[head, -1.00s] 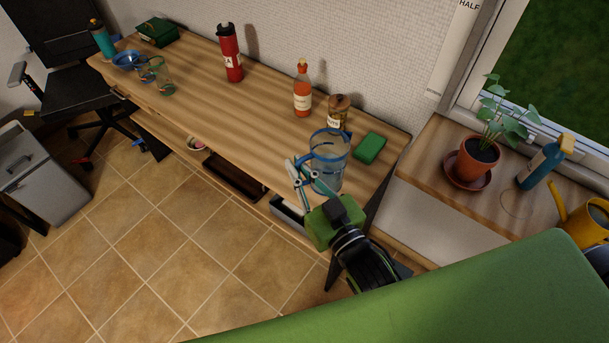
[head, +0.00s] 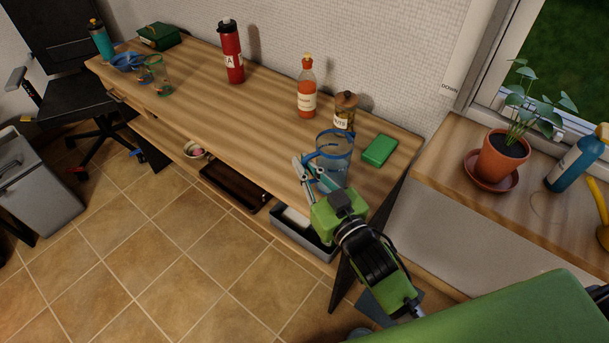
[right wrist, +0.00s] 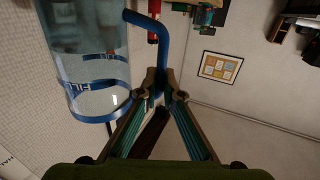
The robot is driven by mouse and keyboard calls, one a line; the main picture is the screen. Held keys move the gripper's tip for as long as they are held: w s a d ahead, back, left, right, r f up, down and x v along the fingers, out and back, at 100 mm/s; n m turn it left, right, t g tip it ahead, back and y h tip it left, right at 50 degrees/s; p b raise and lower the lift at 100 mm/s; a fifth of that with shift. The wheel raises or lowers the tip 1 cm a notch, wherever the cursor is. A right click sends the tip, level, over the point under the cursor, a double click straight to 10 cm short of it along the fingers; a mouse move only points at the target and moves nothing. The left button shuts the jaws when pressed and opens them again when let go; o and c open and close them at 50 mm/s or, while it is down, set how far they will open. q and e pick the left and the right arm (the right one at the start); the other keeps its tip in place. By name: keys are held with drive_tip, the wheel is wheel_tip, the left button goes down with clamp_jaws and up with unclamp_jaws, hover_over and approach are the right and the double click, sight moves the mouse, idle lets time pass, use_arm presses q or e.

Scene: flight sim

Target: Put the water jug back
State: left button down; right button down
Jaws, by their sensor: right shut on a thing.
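The water jug (head: 335,175) is clear with blue bands and a blue handle. In the head view it is upright at the right end of the wooden desk (head: 270,120); I cannot tell whether its base touches the top. My right gripper (head: 308,176) is at its left side, shut on the handle. In the right wrist view the fingers (right wrist: 166,88) close around the blue handle (right wrist: 150,28), with the jug body (right wrist: 85,70) to the left. The fingers partly hide the handle. My left gripper is not in view.
A green block (head: 380,150) lies right of the jug. A lidded jar (head: 344,112), an orange bottle (head: 306,90) and a red bottle (head: 231,55) stand behind. A potted plant (head: 503,155) sits on the right-hand counter. Desk's middle is mostly clear.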

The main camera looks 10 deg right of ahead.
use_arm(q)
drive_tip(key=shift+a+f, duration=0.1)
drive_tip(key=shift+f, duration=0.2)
use_arm(e)
drive_tip(key=shift+f, duration=0.1)
drive_tip(key=shift+f, duration=0.15)
drive_tip(key=c, duration=2.2)
unclamp_jaws()
drive_tip(key=shift+f, duration=0.1)
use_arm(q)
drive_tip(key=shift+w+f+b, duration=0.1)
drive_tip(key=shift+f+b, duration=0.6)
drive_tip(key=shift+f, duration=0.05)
use_arm(e)
drive_tip(key=v, duration=1.2)
